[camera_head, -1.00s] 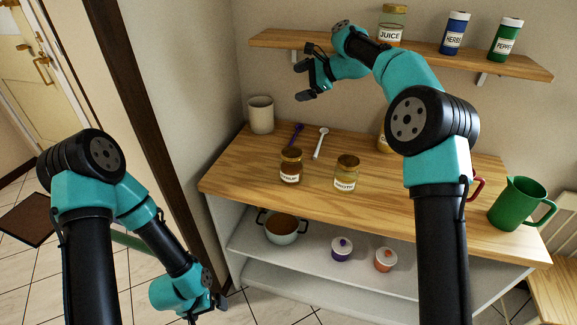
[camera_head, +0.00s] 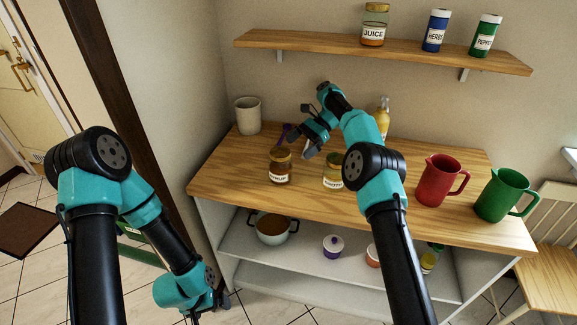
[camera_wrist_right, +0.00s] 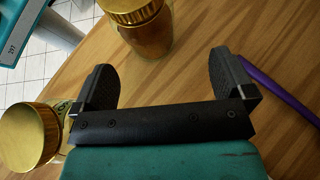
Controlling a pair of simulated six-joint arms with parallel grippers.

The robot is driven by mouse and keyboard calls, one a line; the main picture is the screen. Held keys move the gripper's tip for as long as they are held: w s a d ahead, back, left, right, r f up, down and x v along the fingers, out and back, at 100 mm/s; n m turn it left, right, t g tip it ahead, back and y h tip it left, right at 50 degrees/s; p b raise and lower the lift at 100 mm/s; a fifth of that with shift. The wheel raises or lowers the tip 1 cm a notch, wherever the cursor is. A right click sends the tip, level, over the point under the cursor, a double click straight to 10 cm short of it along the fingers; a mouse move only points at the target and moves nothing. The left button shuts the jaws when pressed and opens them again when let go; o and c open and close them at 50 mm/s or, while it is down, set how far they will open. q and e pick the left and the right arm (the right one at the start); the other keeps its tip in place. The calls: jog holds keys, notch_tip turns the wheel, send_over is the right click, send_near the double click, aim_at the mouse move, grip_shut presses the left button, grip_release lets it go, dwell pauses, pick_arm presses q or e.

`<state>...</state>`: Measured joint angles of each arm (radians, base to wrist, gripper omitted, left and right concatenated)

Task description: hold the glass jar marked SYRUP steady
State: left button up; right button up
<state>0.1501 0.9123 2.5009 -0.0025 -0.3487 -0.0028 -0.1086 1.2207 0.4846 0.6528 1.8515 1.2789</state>
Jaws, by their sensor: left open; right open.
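The glass jar marked SYRUP (camera_head: 280,167) stands upright on the wooden counter, with a gold lid and dark brown contents; its label is small and hard to read now. In the right wrist view the jar (camera_wrist_right: 148,32) is beyond the fingertips, roughly ahead of the gap between them. My right gripper (camera_head: 298,143) is open and empty, low over the counter just behind and right of the jar, not touching it. It also shows in the right wrist view (camera_wrist_right: 160,75). My left gripper (camera_head: 219,301) hangs low at the left, in front of the cabinet, open and far from the jar.
A purple spoon (camera_wrist_right: 275,90) lies beside my right gripper. A beige cup (camera_head: 247,116), a yellow bottle (camera_head: 382,117), a red jug (camera_head: 437,180) and a green jug (camera_head: 500,195) stand on the counter.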

aim_at(283, 169)
jog(key=shift+s+d+f+n+g, duration=0.3)
jog(key=shift+s+d+f+g, duration=0.15)
jog(key=shift+d, duration=0.2)
jog(key=shift+a+f, duration=0.1)
jog(key=shift+a, duration=0.05)
jog(key=shift+x, duration=4.9)
jog(key=shift+f, duration=0.15)
jog(key=c, duration=0.5)
jog(key=shift+c, duration=0.2)
